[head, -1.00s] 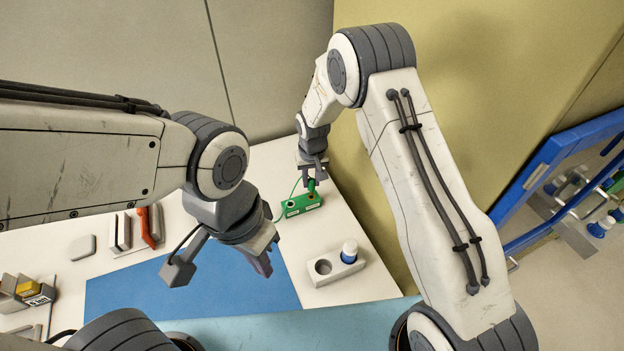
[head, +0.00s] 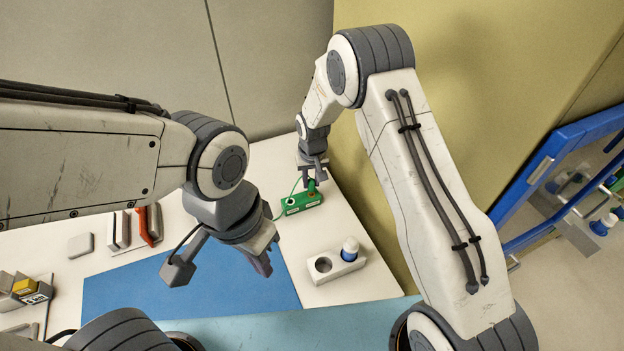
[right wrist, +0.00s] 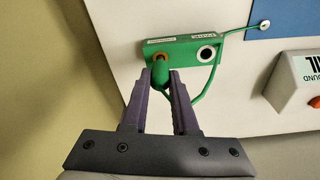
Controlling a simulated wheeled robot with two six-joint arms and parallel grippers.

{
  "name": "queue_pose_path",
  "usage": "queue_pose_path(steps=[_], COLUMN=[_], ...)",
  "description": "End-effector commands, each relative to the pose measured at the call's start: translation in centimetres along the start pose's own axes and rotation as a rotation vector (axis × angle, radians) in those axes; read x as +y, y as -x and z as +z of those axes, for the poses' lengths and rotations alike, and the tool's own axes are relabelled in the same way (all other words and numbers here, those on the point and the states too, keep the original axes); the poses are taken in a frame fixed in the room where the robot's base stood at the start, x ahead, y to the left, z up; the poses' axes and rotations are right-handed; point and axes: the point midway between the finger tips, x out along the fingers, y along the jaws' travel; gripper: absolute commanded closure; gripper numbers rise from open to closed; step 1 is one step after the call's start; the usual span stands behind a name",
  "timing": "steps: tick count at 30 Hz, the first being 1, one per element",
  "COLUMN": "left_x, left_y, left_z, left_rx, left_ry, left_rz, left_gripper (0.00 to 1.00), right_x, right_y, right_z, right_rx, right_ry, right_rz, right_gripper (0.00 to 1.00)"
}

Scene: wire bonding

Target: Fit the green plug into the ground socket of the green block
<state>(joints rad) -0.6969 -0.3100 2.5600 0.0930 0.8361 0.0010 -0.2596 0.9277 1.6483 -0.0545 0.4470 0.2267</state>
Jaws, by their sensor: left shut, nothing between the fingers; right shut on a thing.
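The green block (head: 302,204) sits at the far right of the white table. In the right wrist view the block (right wrist: 182,60) has a white-ringed socket (right wrist: 207,53) and an orange-ringed socket (right wrist: 160,56); its small labels are unreadable here. My right gripper (head: 312,180) is shut on the green plug (right wrist: 162,76), whose front end is at the orange-ringed socket. I cannot tell how deep it sits. A green wire (right wrist: 214,82) loops from the plug past the block to a small stud (right wrist: 264,25). My left gripper (head: 262,264) is shut and empty above the blue mat.
A white holder (head: 334,267) with a blue-and-white bottle (head: 350,249) stands in front of the block. The blue mat (head: 150,293) is mostly clear. An orange-red object (head: 148,226) and grey pieces stand at the left. A yellow-green wall (head: 470,90) rises close on the right.

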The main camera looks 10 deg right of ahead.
Motion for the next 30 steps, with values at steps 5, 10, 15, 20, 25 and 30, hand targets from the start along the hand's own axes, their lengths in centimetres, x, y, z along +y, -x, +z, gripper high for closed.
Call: queue_pose_path(steps=[5,10,15,20,25,30], left_x=[0.0,-0.1,-0.1,-0.1,-0.1,-0.1], left_y=[-0.4,-0.7,-1.0,-1.3,-1.6,-1.6], left_z=[0.0,0.0,0.1,0.1,0.1,0.1], left_rx=[0.0,0.0,0.0,0.0,0.0,0.0], left_ry=[0.0,0.0,0.0,0.0,0.0,0.0], left_rz=[0.0,0.0,0.0,0.0,0.0,0.0], left_gripper=[1.0,1.0,1.0,1.0,1.0,1.0], right_x=[0.0,0.0,0.0,0.0,0.0,0.0], right_y=[-0.6,-1.0,-1.4,-1.8,-2.2,-2.3], right_z=[0.1,0.1,0.2,0.2,0.3,0.3], right_rx=[0.0,0.0,0.0,0.0,0.0,0.0], right_ry=[0.0,0.0,0.0,0.0,0.0,0.0], right_rz=[0.0,0.0,0.0,0.0,0.0,0.0], right_gripper=[1.0,1.0,1.0,1.0,1.0,0.39])
